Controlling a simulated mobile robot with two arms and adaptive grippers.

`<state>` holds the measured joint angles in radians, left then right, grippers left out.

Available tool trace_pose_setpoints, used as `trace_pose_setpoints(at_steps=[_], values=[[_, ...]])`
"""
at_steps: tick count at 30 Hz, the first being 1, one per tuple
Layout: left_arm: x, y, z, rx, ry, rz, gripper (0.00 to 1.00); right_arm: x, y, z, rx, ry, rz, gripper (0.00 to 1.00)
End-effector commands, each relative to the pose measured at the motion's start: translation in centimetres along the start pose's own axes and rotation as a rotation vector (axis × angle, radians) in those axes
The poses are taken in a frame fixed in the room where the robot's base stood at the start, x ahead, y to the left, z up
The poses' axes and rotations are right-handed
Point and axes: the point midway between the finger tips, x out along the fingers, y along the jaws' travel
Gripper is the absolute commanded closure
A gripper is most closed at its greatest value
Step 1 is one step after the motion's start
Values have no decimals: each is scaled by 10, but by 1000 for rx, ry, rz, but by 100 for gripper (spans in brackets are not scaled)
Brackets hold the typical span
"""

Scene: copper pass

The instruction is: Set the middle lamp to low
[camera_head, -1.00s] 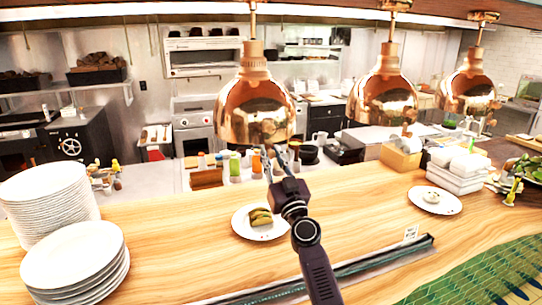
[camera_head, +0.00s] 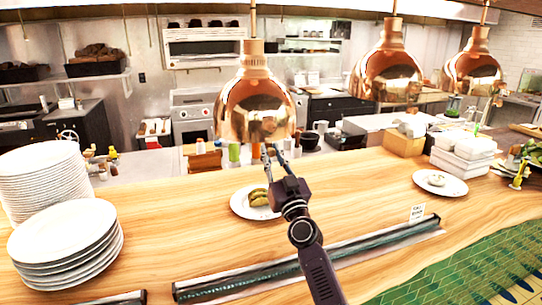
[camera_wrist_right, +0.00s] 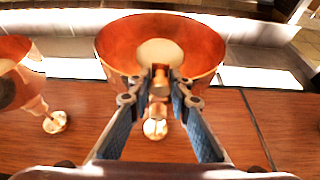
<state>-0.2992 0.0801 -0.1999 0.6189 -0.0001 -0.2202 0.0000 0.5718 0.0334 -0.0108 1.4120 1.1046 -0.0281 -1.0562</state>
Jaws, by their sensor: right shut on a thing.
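Three copper heat lamps hang over the counter: the left one (camera_head: 254,103), the middle one (camera_head: 387,73) and the right one (camera_head: 474,72). Small copper knobs hang at the rims of the middle and right lamps. My right gripper (camera_head: 273,147) is up at the lower right rim of the left lamp, not at the middle one. In the right wrist view a copper shade (camera_wrist_right: 110,45) opens towards me with its pale bulb inside, and my fingers (camera_wrist_right: 161,80) are shut on its small copper knob (camera_wrist_right: 158,88). A neighbouring lamp (camera_wrist_right: 12,52) shows at the left there. My left gripper is out of view.
A plate with food (camera_head: 243,208) stands on the wooden counter (camera_head: 340,193) below my right gripper. Plate stacks (camera_head: 62,245) stand at left. A small plate (camera_head: 421,184) and white containers (camera_head: 462,152) stand at right. A dark rail (camera_head: 330,252) runs along the front.

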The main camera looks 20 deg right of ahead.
Motion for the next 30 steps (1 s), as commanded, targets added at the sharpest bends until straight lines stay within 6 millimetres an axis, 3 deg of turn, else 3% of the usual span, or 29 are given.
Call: trace_pose_setpoints(at_steps=[8, 9, 14, 23, 30], values=[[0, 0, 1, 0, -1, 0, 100, -3, -2, 9, 0, -15, -4, 100], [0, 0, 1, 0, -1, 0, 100, -3, -2, 9, 0, -15, -4, 81], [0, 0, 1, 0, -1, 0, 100, -2, -2, 8, 0, -12, -4, 65], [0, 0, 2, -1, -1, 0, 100, -3, -1, 5, 0, -8, -2, 65], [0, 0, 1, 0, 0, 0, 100, -30, -1, 6, 2, -9, -1, 65]])
